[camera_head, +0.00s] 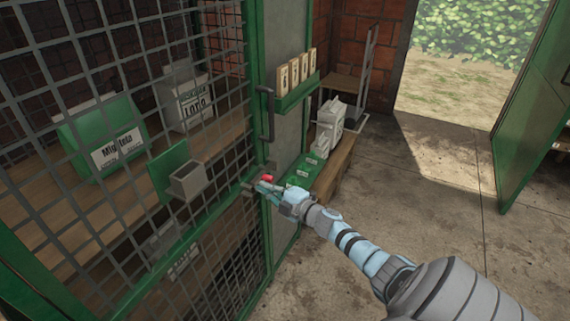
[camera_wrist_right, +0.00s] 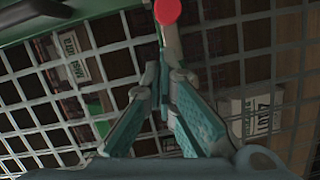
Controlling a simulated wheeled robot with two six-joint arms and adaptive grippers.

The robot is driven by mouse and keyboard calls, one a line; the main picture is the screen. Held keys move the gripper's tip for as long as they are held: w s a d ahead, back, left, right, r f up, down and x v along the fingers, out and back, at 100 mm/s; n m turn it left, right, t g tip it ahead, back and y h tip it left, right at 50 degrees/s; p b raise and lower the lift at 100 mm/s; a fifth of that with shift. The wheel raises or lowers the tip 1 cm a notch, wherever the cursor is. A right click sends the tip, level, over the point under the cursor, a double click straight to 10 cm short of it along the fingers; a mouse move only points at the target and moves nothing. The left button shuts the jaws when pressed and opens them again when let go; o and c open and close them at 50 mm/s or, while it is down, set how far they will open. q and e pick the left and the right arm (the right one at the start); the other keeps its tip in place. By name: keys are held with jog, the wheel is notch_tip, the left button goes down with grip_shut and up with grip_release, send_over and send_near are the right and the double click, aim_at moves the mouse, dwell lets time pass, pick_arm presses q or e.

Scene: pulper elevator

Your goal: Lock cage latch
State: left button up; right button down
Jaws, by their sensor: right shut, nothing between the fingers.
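The cage door is wire mesh in a green frame (camera_head: 258,60), with a dark vertical handle (camera_head: 266,113). The latch (camera_head: 250,187) is a small grey bar at the door's edge below the handle. Its red knob (camera_head: 267,178) shows at the top of the right wrist view (camera_wrist_right: 167,11), on a pale stem. My right gripper (camera_head: 272,189) is shut and empty at the latch, just below the knob. In the wrist view its fingertips (camera_wrist_right: 165,75) lie close to the stem; I cannot tell whether they touch. My left gripper is not in view.
Behind the mesh, a green box (camera_head: 103,140) and a white box (camera_head: 187,100) stand on a wooden shelf. A green rack (camera_head: 297,92) juts out right of the handle. A low wooden table (camera_head: 335,168) stands behind my right gripper. The concrete floor (camera_head: 440,200) is open at right.

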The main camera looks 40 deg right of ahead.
pick_arm(q)
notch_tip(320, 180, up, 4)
jog(key=p, duration=0.2)
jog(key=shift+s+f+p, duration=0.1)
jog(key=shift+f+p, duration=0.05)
jog(key=shift+p, duration=0.25)
pick_arm(e)
jog(key=s+a+r, duration=0.1)
jog(key=s, duration=0.9)
jog(key=shift+s+r, duration=0.15)
jog(key=shift+s, duration=0.2)
